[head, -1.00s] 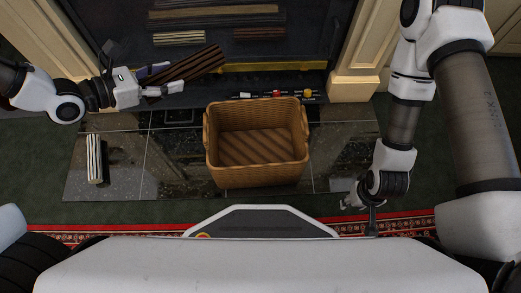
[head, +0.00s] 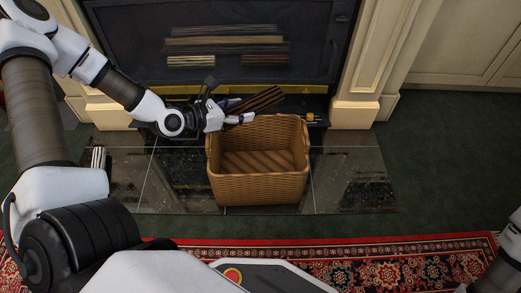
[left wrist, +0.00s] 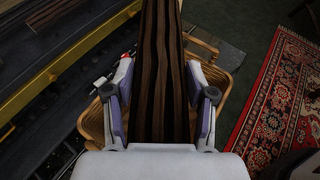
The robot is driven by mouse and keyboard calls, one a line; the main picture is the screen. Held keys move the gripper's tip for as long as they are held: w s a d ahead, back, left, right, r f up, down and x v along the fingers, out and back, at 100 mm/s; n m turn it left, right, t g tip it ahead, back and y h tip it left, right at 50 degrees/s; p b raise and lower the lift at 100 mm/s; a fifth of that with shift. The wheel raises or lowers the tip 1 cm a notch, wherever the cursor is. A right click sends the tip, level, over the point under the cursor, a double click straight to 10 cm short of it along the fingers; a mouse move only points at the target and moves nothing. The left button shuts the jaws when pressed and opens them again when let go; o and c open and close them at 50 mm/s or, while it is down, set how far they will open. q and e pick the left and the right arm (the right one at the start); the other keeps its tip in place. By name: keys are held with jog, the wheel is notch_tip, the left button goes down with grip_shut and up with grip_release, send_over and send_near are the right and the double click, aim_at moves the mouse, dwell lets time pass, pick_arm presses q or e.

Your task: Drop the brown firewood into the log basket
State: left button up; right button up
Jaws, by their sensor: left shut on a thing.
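The brown firewood (head: 262,100) is a dark ribbed bundle or log, held tilted at the back left rim of the log basket. My left gripper (head: 238,110) is shut on it. In the left wrist view the firewood (left wrist: 160,60) lies lengthwise between the two purple-padded fingers. The wicker log basket (head: 258,190) stands upright on the hearth and looks empty. In the left wrist view the basket (left wrist: 224,84) shows below and around the firewood, which hides much of its inside. My right gripper is not clearly in view.
A pale striped log (head: 98,158) stands on the left of the dark tiled hearth (head: 350,175). The fireplace (head: 215,60) with its yellow bar is behind the basket. A yellow-ended item (head: 311,117) lies behind the basket's right rim. A red patterned rug (head: 390,262) is in front.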

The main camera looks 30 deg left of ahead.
pick_arm(q)
notch_tip(320, 180, down, 5)
jog(key=b, duration=0.3)
jog(key=shift+r, duration=0.3)
jog(key=o, duration=1.5)
notch_tip(320, 180, up, 9)
jog(key=shift+w+a+r, duration=0.1)
jog(key=shift+r, duration=0.4)
jog(key=shift+f, duration=0.1)
